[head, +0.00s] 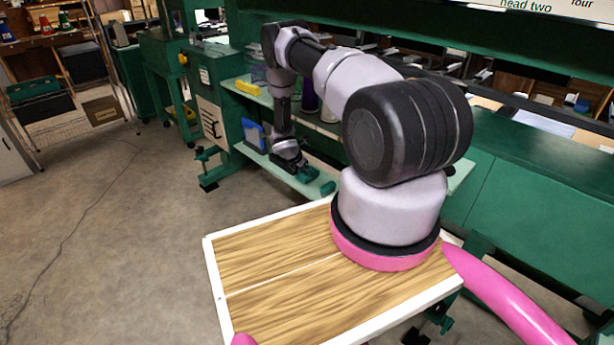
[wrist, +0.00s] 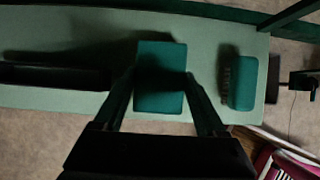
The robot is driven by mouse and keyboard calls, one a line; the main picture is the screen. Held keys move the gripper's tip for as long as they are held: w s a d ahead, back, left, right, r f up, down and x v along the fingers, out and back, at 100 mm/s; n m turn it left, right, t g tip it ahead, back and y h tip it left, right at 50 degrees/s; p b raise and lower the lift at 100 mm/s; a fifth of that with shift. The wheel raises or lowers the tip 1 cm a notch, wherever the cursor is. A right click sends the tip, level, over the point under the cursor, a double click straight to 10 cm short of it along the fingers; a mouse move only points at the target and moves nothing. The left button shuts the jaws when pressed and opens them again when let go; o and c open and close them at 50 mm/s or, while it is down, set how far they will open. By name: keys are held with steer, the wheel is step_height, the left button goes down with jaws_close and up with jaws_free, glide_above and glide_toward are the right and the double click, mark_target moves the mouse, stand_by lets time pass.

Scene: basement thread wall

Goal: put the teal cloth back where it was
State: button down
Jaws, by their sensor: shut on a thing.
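The teal cloth (wrist: 160,88) looks like a folded block in the wrist view, between the two fingers of my gripper (wrist: 162,74). The fingers are shut on its left and right sides. The cloth is over or on the pale green shelf board; I cannot tell whether it touches the board. In the head view my gripper (head: 296,166) is low over the shelf, with the teal cloth (head: 308,175) small and partly hidden at its tip.
The pale green shelf (wrist: 205,40) also holds a teal brush-like block (wrist: 243,83) right of the cloth and a long dark object (wrist: 50,76) to the left. A green frame post rises beside the shelf.

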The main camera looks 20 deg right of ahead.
steer(key=shift+d+f, duration=0.2)
steer(key=shift+f, duration=0.7)
jaws_free()
steer(key=shift+w, duration=0.1)
steer(key=v, duration=1.2)
steer(key=shift+a, duration=0.1)
